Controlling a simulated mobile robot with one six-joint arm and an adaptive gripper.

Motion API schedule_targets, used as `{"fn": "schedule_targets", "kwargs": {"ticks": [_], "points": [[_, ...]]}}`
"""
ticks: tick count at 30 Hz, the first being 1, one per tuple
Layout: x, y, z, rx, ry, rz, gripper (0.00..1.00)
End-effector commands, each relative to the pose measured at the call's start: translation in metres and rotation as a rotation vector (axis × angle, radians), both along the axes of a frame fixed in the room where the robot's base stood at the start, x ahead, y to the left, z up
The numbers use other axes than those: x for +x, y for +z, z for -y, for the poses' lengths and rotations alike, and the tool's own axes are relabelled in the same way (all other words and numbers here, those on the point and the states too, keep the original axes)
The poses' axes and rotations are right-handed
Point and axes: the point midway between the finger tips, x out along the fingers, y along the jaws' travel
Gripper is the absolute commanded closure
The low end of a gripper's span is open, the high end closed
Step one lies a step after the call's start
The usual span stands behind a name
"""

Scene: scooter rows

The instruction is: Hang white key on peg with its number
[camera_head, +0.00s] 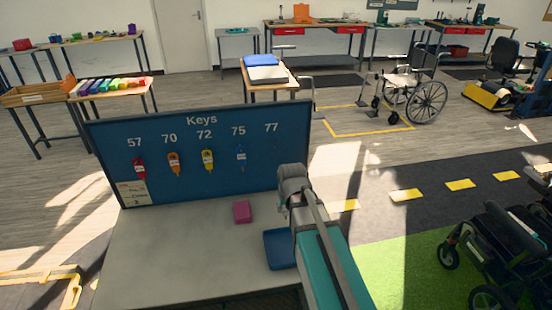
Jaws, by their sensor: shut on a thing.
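A blue key board (200,190) headed "Keys" stands upright on a pale table. It bears the numbers 57, 70, 72, 75 and 77 from left to right. A red key (139,167) hangs below 57, an orange key (174,163) below 70, a yellow key (208,160) below 72 and a blue key (241,155) below 75. No key shows below 77. My arm reaches up from the lower right to the board's right end. I cannot make out my gripper's fingers or the white key; the arm may hide them.
The pale tabletop (170,255) is mostly clear. A pink block (242,212) and a blue tray (279,249) lie on it, the tray partly behind my arm. A small note (132,193) is on the board's lower left. Wheelchairs stand to the right, beyond the table.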

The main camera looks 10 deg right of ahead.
Motion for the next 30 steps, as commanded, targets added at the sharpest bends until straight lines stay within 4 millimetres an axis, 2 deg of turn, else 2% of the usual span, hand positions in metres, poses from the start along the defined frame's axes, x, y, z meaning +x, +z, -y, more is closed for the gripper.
{"fn": "schedule_targets", "kwargs": {"ticks": [20, 26, 30], "points": [[0.002, 0.003, -0.001, -0.001, 0.002, -0.001, 0.81], [0.014, 0.020, -0.002, 0.000, 0.002, -0.004, 0.81], [0.029, 0.039, -0.002, 0.000, 0.002, -0.008, 0.81]]}}
